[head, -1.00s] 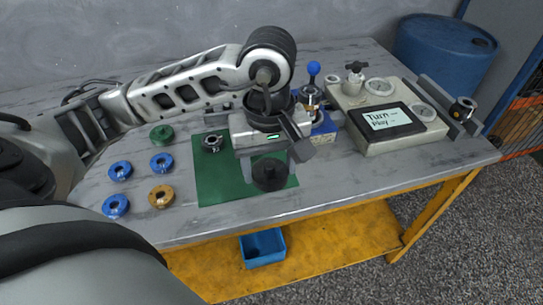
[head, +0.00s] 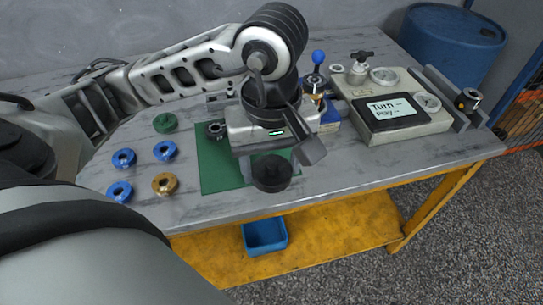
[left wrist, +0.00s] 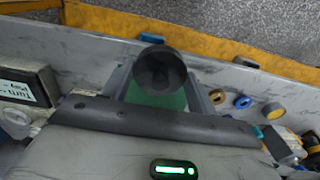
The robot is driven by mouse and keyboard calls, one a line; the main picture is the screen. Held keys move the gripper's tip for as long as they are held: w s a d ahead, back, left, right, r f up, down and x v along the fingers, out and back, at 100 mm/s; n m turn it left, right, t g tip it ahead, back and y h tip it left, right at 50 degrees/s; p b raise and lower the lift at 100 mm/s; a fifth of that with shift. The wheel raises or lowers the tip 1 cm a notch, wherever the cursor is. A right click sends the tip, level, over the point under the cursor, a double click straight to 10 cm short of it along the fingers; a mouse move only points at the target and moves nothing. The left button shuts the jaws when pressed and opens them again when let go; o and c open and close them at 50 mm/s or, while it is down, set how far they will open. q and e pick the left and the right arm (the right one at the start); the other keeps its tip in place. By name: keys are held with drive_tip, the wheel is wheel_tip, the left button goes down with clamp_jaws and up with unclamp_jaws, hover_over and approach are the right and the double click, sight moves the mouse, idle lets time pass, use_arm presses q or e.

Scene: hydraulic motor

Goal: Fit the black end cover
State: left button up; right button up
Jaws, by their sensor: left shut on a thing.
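The black end cover (head: 271,174) is a dark round piece with a short raised middle. My left gripper (head: 269,163) is shut on it and holds it over the front edge of the green mat (head: 220,176). In the left wrist view the cover (left wrist: 160,72) shows as a dark disc between the fingers (left wrist: 158,88). A metal and blue assembly (head: 329,116) with a blue ball knob stands just behind my gripper, partly hidden by it. I cannot tell whether it is the motor. My right gripper is not in view.
Blue rings (head: 124,158), a green ring (head: 165,122) and a brass ring (head: 165,183) lie left of the mat. A small dark metal ring part (head: 215,130) sits on the mat. A beige test box (head: 395,125) with gauges and a screen stands at right. The front right tabletop is clear.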

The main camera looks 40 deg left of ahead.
use_arm(q)
drive_tip(key=shift+r, duration=0.5)
